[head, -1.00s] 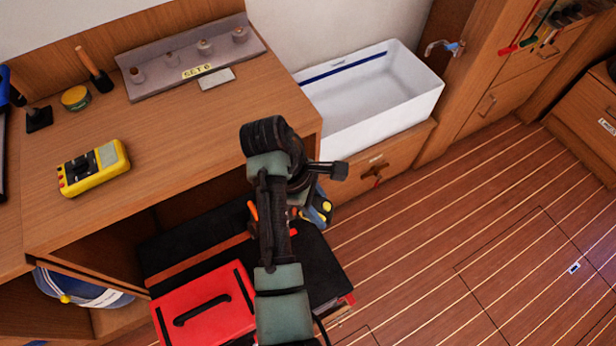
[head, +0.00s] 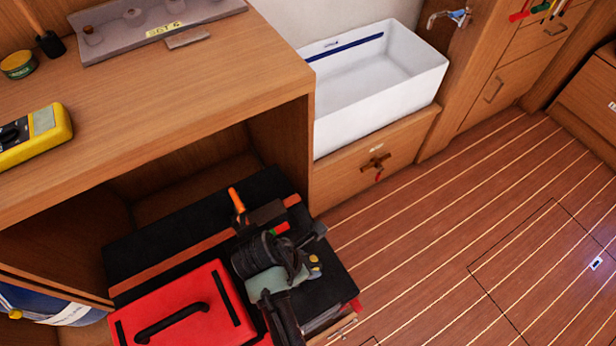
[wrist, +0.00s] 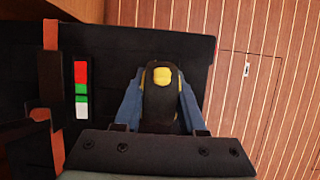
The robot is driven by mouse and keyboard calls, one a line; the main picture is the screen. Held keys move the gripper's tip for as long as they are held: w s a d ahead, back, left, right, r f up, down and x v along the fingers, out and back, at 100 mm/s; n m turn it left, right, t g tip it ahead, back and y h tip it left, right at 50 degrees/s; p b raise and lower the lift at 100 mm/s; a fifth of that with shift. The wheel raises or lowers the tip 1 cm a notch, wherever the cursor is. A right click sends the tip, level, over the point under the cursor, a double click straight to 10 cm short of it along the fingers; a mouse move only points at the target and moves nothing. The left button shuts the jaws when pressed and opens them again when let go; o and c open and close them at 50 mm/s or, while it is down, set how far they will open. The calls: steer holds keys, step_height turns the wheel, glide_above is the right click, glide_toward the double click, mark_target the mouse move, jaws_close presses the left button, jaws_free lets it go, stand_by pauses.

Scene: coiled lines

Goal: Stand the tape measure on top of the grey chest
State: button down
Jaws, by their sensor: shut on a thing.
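The tape measure (wrist: 160,98) is dark with a yellow button and sits between the blue fingers of my gripper (wrist: 161,105) in the wrist view. My gripper is shut on it. In the head view my gripper (head: 312,266) is over the right part of a black-topped chest (head: 140,245), with a bit of yellow showing at the fingers. This top looks black rather than grey. It also fills the left and middle of the wrist view (wrist: 110,50). My wrist hides most of the tape measure in the head view. I cannot tell whether the tape measure touches the top.
A red case (head: 190,305) with a black handle lies on the chest's near left. An orange-handled tool (head: 236,200) and a red, green and white strip (wrist: 81,90) lie left of my gripper. A wooden bench (head: 190,90) and white sink (head: 370,90) stand behind.

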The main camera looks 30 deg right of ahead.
steer(key=shift+f+b, duration=0.75)
steer(key=shift+f, duration=1.35)
steer(key=shift+f, duration=0.3)
steer(key=shift+c, duration=2.4)
jaws_free()
steer(key=shift+r, duration=0.25)
steer(key=p+v, duration=0.4)
steer(key=v, duration=0.7)
steer(key=shift+a+r, duration=0.25)
steer(key=shift+r, duration=0.3)
